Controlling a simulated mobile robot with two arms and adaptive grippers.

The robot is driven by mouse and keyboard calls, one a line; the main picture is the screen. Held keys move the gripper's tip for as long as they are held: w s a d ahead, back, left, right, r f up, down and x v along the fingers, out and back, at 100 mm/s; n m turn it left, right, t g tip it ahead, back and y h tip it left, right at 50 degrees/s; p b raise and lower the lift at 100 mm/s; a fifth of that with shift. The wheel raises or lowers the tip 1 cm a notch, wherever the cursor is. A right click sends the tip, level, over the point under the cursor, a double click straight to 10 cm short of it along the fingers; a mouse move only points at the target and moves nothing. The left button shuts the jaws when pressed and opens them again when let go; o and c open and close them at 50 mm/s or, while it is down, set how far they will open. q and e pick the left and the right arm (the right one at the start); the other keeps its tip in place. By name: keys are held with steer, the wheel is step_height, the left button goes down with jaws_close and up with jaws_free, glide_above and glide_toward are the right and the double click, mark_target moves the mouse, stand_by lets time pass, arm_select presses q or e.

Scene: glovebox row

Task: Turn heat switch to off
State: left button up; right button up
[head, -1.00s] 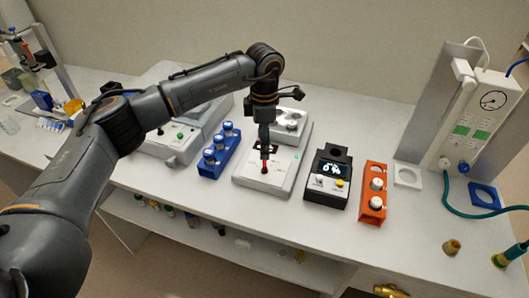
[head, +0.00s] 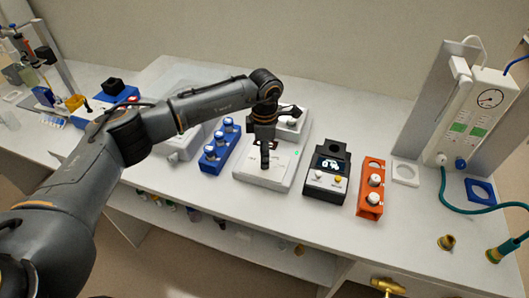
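A white bench unit (head: 247,174) stands mid-bench, with a raised round top part (head: 291,124) at its back. Its sloped front panel has a small dark display with red on it (head: 257,145) and a small green light (head: 297,154). My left gripper (head: 265,166) points down over this panel, its fingers showing as one narrow dark column. The fingers and wrist hide the panel's middle, so I cannot make out the heat switch or its position. I cannot tell whether the fingertips touch the panel. My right gripper is not in view.
A blue rack (head: 210,162) with capped vials stands left of the unit. A black device (head: 326,184) with a lit display and an orange rack (head: 371,206) stand to the right. A teal hose (head: 470,212) runs along the right side. Bare bench lies in front.

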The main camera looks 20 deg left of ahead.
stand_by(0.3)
arm_select(q)
steer(key=n+b, duration=0.2)
steer(key=n, duration=0.1)
steer(key=shift+f+n+b, duration=0.1)
steer(key=shift+n+b, duration=0.2)
steer(key=shift+n, duration=0.1)
steer(key=n+b, duration=0.1)
steer(key=n, duration=0.2)
steer(key=shift+a, duration=0.1)
steer(key=shift+n+b, duration=0.6)
steer(key=shift+n, duration=0.5)
steer(key=o, duration=1.2)
steer(key=shift+c, duration=0.2)
steer(key=shift+r, duration=0.25)
step_height(320, 180, up, 12)
